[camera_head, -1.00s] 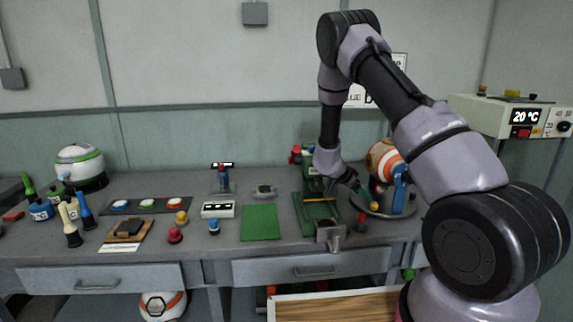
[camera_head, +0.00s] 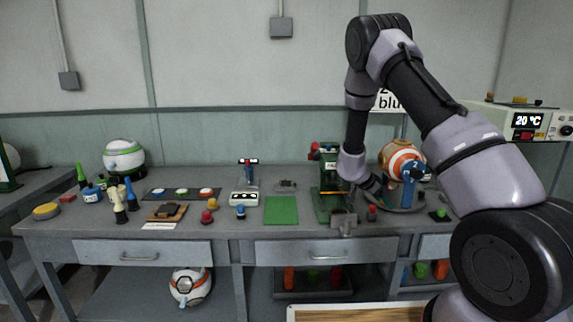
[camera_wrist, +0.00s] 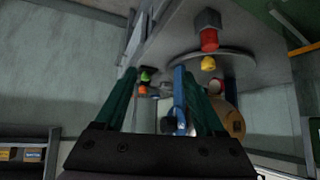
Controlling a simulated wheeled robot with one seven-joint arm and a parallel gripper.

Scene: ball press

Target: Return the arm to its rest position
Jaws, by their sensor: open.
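My arm reaches from the right in the head view over the bench (camera_head: 120,225). My gripper (camera_head: 378,188) is small and partly hidden there, between the green press (camera_head: 328,190) and the orange-and-white striped ball (camera_head: 402,155) on a round grey plate. In the wrist view my gripper (camera_wrist: 160,75) shows two dark green fingers spread apart. A blue post (camera_wrist: 179,95) shows in the gap between them, and I see nothing gripped. A brownish round object (camera_wrist: 230,118) lies beside the right finger.
A green mat (camera_head: 281,210), small coloured buttons and a white-green ball (camera_head: 123,157) stand on the bench to the left. A control box (camera_head: 525,122) reading 20 °C is at the right. A wooden board (camera_head: 350,313) lies low in front. Floor shows at the lower left.

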